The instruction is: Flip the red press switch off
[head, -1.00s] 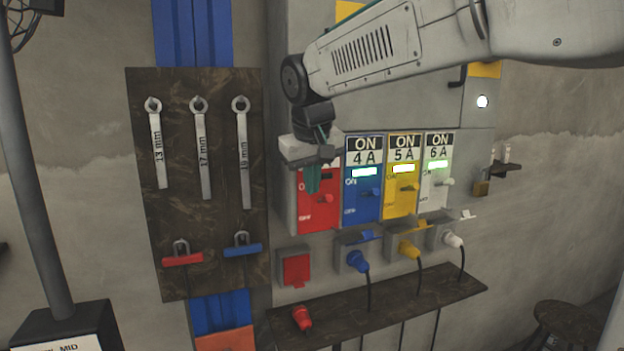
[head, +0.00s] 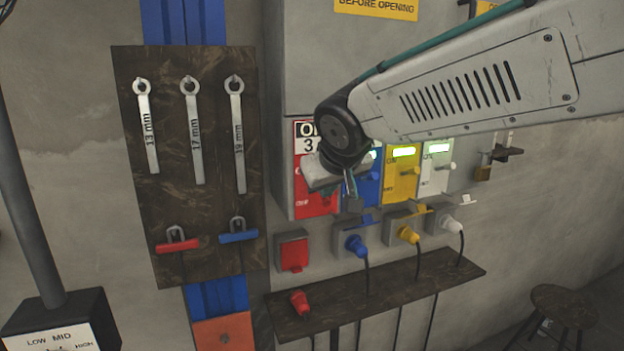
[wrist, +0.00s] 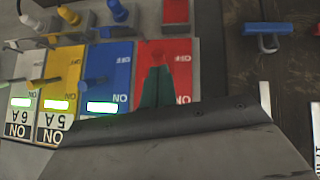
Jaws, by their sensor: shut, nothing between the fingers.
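The red press switch panel (head: 306,205) is on the wall box, leftmost of a row of coloured panels. It shows upside down in the wrist view (wrist: 185,84). My gripper (head: 352,194) is shut and empty in front of the red and blue panels. In the wrist view its teal fingers (wrist: 157,88) are over the red panel, pointing toward its OFF end. The red lever is mostly hidden by my gripper, so I cannot tell its position or whether the fingers touch it. The red panel's display is hidden too.
The blue panel (wrist: 107,75), yellow panel (head: 401,178) and white panel (head: 435,180) have lit displays and protruding levers. Below are a closed red socket (head: 293,252) and plugged sockets. A red plug (head: 299,302) lies on the shelf (head: 400,292). A wrench board (head: 170,215) hangs left.

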